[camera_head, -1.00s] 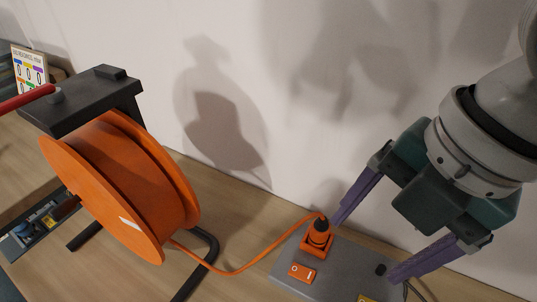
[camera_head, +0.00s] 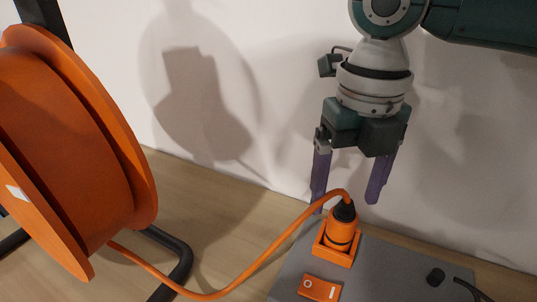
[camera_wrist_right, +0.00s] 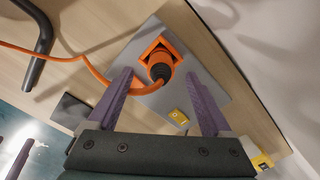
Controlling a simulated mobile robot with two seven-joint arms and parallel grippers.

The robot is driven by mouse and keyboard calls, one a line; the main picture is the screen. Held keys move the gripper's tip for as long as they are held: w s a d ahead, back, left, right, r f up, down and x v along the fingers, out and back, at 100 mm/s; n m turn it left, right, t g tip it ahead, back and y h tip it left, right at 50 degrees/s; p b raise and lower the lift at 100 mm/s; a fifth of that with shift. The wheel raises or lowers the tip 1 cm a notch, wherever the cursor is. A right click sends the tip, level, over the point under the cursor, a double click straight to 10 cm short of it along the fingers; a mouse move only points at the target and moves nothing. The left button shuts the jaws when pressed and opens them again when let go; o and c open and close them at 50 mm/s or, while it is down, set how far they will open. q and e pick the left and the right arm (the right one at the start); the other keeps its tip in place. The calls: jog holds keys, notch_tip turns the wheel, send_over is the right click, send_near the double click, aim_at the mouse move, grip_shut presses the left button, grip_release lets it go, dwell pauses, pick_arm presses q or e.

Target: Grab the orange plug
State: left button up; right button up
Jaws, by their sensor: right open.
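The orange plug (camera_head: 342,228) with a black top stands upright in a square orange socket (camera_head: 335,257) on a grey plate (camera_head: 390,268). An orange cable (camera_head: 262,258) leaves its top and runs left to the reel. My right gripper (camera_head: 344,205) is open and empty, pointing down around the top of the plug in the head view. In the right wrist view, the plug (camera_wrist_right: 160,70) lies between and a little beyond the two purple fingertips (camera_wrist_right: 159,79). I see no contact. My left gripper is not in view.
A large orange cable reel (camera_head: 70,150) on a black stand fills the left. The white wall (camera_head: 250,90) is close behind.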

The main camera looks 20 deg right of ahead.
aim_at(343, 219)
jog(key=f, duration=0.5)
jog(key=shift+s+b, duration=0.25)
jog(key=shift+b, duration=0.1)
grip_shut()
